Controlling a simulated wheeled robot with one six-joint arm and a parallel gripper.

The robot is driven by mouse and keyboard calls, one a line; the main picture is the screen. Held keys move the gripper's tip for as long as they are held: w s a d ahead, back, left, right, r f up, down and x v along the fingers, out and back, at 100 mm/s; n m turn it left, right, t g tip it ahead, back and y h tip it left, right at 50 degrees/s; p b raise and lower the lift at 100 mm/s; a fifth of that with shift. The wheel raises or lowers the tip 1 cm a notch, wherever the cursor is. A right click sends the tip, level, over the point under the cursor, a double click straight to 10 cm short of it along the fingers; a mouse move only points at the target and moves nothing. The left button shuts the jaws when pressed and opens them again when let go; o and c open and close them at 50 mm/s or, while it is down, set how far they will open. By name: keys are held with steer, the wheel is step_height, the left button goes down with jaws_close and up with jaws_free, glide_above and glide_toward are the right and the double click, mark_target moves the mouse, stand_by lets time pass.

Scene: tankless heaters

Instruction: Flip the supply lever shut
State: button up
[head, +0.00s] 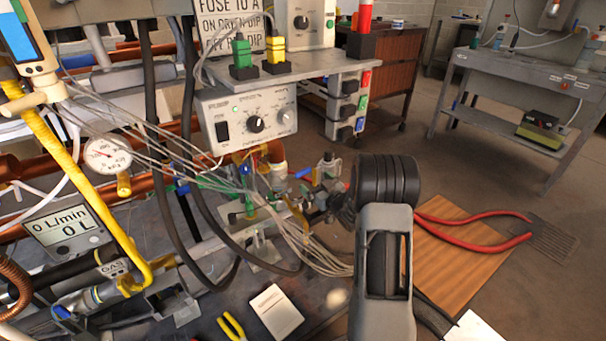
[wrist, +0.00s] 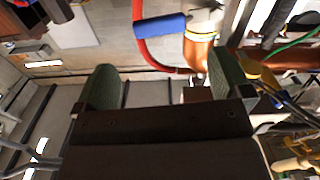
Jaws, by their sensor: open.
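My gripper (wrist: 167,84) is open in the wrist view, with two green-padded fingers wide apart and nothing between them. Beyond the fingers is a red bent bar or tube (wrist: 143,42) with a blue sleeve (wrist: 162,27), apart from both pads. I cannot tell for certain whether this is the supply lever. In the head view, small blue handles (head: 303,172) show among the fittings behind my arm, and a long yellow bar (head: 88,190) slants down at the left near the GAS label. My gripper's fingertips cannot be made out in the head view.
A copper pipe (wrist: 199,52) stands close beside the red bar. Thin grey cables (head: 300,245) and black hoses (head: 170,130) cross the fittings. A control box (head: 247,118) is above them. Red-handled tongs (head: 470,230) lie on a wooden board (head: 455,265) at right.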

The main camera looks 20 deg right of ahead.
mark_target(304, 172)
steer(key=w, duration=0.2)
steer(key=w+a+b, duration=0.1)
steer(key=w, duration=0.2)
steer(key=w+b, duration=0.1)
steer(key=w, duration=0.2)
steer(key=shift+w+a, duration=0.2)
steer(key=shift+a, duration=0.1)
steer(key=shift+c, duration=0.3)
